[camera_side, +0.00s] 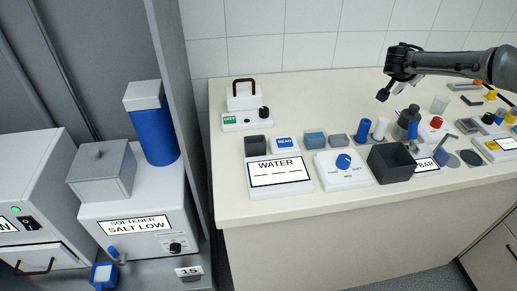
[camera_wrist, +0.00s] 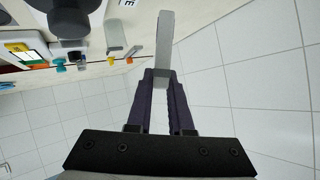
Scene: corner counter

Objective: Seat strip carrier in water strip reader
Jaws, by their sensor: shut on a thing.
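The water strip reader (camera_side: 279,187) is a white unit at the counter's front left, with a WATER display showing dashes. A dark grey block (camera_side: 255,146) and a blue READ button (camera_side: 284,142) sit behind the display. My gripper (camera_side: 384,95) is above the back of the counter, well to the right of the reader and apart from it. In the wrist view my gripper (camera_wrist: 160,80) is shut on a light grey narrow bar, apparently the strip carrier (camera_wrist: 164,38), which sticks out beyond the fingertips. The bar cannot be made out in the side view.
Blue and white cylinders (camera_side: 363,129), a grey bottle (camera_side: 402,126) and several small items crowd the counter below my arm. A white handled unit (camera_side: 244,101) stands behind the reader.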

